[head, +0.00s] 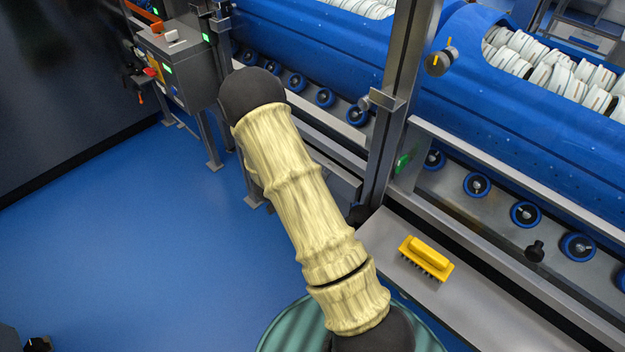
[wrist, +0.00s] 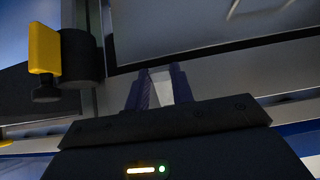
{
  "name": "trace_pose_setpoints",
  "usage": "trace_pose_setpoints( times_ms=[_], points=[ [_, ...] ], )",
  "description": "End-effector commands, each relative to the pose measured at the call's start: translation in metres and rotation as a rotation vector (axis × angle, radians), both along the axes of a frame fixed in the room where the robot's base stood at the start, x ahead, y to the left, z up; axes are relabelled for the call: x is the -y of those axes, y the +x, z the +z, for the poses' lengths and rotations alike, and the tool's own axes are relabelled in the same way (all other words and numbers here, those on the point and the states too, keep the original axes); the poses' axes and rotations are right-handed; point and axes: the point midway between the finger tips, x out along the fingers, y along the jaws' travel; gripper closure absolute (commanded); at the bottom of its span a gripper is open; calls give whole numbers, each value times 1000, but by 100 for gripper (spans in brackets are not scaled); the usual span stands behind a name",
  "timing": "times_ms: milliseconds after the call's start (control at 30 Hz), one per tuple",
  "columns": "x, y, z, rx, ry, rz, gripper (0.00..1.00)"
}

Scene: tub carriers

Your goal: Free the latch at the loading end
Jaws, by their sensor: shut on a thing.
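In the wrist view my gripper (wrist: 162,75) has its two dark fingers on either side of a narrow pale grey piece (wrist: 162,92), and is shut on it. I cannot tell whether this piece is part of the latch. A black round knob (wrist: 80,57) with a yellow block (wrist: 44,48) stands just left of the fingers, apart from them. In the head view my sleeved arm reaches up and left, and its black end hides my gripper. A black knob with a yellow stripe (head: 440,60) sits on the upright post, to the right of my arm.
Blue carriers (head: 530,100) full of white pieces stand over several blue rollers (head: 526,214). A yellow brush (head: 426,258) lies on a steel ledge (head: 470,300). A grey control box (head: 182,68) stands at the upper left. The blue floor (head: 120,240) left of my arm is clear.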

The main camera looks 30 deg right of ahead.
Motion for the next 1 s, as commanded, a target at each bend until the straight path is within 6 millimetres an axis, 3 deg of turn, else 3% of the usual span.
trace_pose_setpoints(
  times_ms=[33, 1000],
  points=[
    [-1, 0, 8, -10, 25, 1, 99],
    [-3, -2, 29, -132, 358, 1, 99]
  ],
)
